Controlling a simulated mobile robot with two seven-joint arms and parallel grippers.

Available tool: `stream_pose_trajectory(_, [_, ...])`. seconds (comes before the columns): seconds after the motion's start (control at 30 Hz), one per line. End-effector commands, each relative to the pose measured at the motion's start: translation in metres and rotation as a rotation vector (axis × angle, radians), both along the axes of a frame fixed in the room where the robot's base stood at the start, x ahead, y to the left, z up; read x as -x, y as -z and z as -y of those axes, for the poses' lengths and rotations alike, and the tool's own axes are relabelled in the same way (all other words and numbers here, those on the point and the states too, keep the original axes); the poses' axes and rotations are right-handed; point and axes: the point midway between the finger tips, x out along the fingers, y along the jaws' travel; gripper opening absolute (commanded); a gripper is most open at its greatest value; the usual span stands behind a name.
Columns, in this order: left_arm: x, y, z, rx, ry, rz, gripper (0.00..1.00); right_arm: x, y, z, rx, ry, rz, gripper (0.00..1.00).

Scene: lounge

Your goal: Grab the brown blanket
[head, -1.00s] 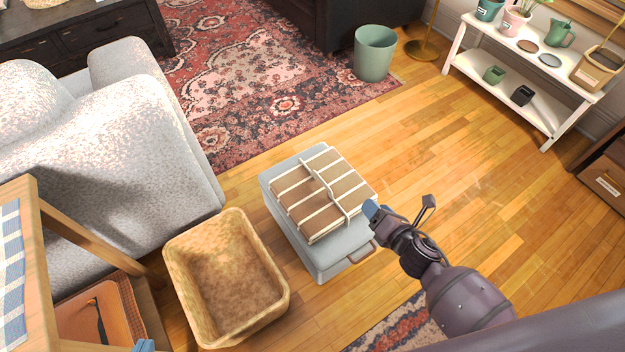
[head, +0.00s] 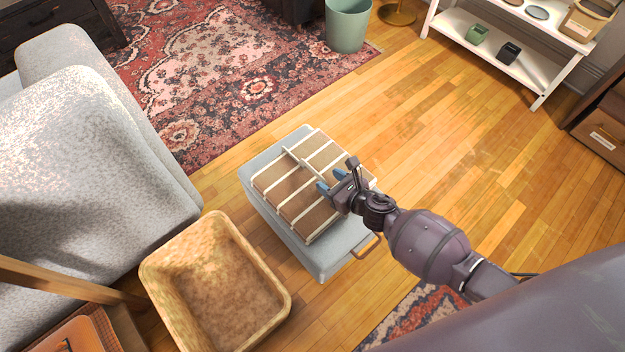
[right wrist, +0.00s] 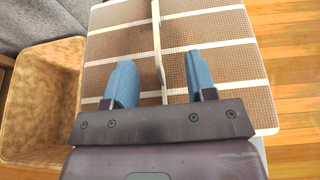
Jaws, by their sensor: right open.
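The brown blanket (head: 285,196), folded flat with white stripes, lies on top of a light grey-blue box-like ottoman (head: 327,256). A raised fold or strip runs across its middle. My right gripper (head: 325,188) is over the blanket's right part in the head view. In the right wrist view the blanket (right wrist: 115,75) fills the middle, and my open right gripper (right wrist: 158,85) has its two blue fingertips on either side of the raised strip. The fingers are apart from the strip, and nothing is gripped. My left gripper is not in view.
An empty woven basket (head: 155,270) stands left of the ottoman, with the grey sofa (head: 95,170) beyond it. A green bin (head: 347,28) and a white shelf (head: 500,62) stand farther back. The wooden floor to the right is clear.

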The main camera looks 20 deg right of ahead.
Motion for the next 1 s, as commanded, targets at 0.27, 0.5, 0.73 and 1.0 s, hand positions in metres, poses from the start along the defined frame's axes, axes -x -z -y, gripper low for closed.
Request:
stream_pose_trajectory(0.27, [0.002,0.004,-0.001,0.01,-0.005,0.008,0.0,-0.017,0.009,-0.011,-0.001,0.0,-0.003,0.51])
stream_pose_trajectory(0.5, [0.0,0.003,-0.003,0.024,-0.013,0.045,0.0,-0.039,0.019,-0.022,0.0,0.001,-0.003,0.51])
stream_pose_trajectory(0.73, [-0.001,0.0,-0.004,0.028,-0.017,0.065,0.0,-0.045,0.018,-0.023,-0.001,0.002,-0.001,0.51])
stream_pose_trajectory(1.0, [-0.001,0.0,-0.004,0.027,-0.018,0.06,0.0,-0.045,0.017,-0.023,0.0,0.001,0.0,0.28])
